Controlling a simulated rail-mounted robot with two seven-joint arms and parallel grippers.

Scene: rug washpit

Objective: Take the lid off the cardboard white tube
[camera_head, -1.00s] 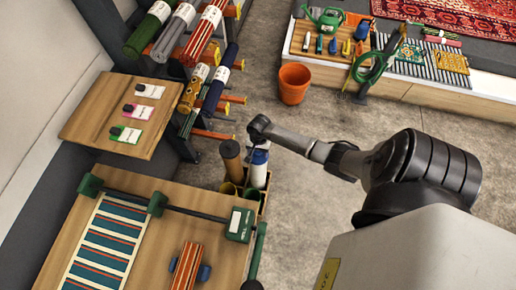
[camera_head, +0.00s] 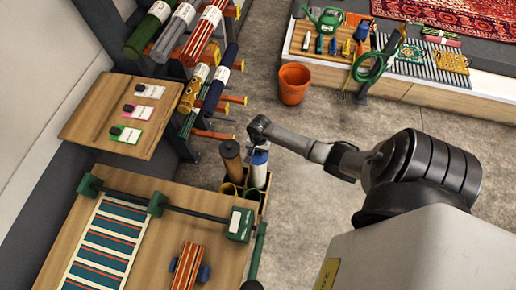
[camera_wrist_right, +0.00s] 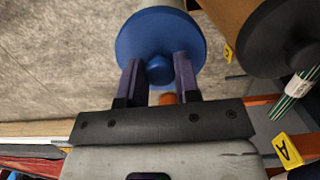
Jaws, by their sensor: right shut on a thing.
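The white tube (camera_head: 259,176) with blue markings stands upright in a holder, in the head view. Its round blue lid (camera_wrist_right: 160,34) shows large in the right wrist view, with a small knob in its middle. My right gripper (camera_wrist_right: 158,72) is shut on that knob, one dark finger on each side. In the head view my right gripper (camera_head: 261,143) is at the top of the tube and hides most of the lid. I cannot tell whether the lid is seated or raised. My left gripper is not in view.
A brown tube (camera_head: 231,160) with a dark cap (camera_wrist_right: 285,35) stands close beside the white tube. The holder (camera_head: 262,205) stands by a wooden table (camera_head: 150,250). A rack of rolled rugs (camera_head: 205,50) is behind. An orange pot (camera_head: 294,84) stands on open floor.

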